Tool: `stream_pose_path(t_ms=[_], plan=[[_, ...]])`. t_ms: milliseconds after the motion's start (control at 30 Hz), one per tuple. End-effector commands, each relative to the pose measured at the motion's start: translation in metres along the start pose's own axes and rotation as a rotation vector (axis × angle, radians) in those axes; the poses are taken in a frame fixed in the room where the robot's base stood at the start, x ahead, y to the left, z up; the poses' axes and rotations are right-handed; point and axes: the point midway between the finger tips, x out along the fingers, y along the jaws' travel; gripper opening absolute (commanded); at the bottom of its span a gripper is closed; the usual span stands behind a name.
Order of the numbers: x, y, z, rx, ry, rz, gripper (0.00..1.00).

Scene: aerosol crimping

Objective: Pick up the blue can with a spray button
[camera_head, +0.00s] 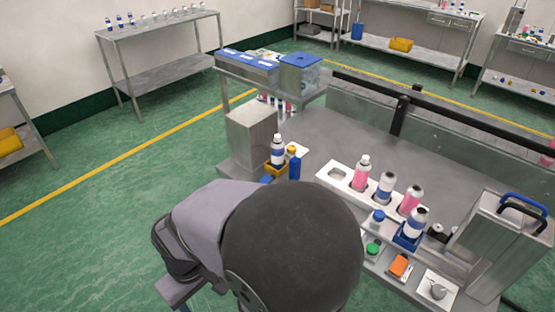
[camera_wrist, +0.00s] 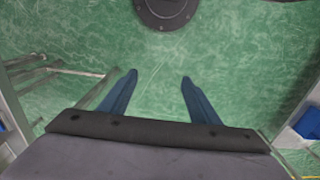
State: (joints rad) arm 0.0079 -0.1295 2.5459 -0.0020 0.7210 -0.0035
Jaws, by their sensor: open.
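In the wrist view my gripper (camera_wrist: 159,78) is open and empty, its two blue fingers apart over green floor. In the head view my arm hides it. Several cans with blue show in the head view: a blue-banded one (camera_head: 384,190) in the white rack (camera_head: 337,176) between pink cans, a white-and-blue one (camera_head: 412,229) in a blue holder at the right, and a white-and-blue one (camera_head: 277,151) in a yellow holder at the left. A blue bottle-like item (camera_head: 293,164) stands beside that. Which of them carries a spray button is too small to tell.
Pink cans (camera_head: 361,174) stand in the rack. A steel machine with blue and black handles (camera_head: 499,240) is at the right of the bench. Small trays with green and orange items (camera_head: 399,266) lie in front. A grey box (camera_head: 252,133) and blue-lidded bins (camera_head: 300,75) are at the left and back.

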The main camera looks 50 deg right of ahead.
Motion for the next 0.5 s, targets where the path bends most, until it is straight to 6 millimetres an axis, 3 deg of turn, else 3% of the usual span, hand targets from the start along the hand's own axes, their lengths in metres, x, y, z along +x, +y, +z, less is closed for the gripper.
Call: stream_pose_path(t_ms=[167,267,367,500], plan=[[-0.012,0.018,-0.035,0.053,0.033,0.005,0.56],[-0.025,0.042,-0.070,0.109,0.067,0.013,0.56],[-0.041,0.079,-0.109,0.178,0.109,0.028,0.56],[-0.064,0.147,-0.155,0.282,0.168,0.060,0.56]])
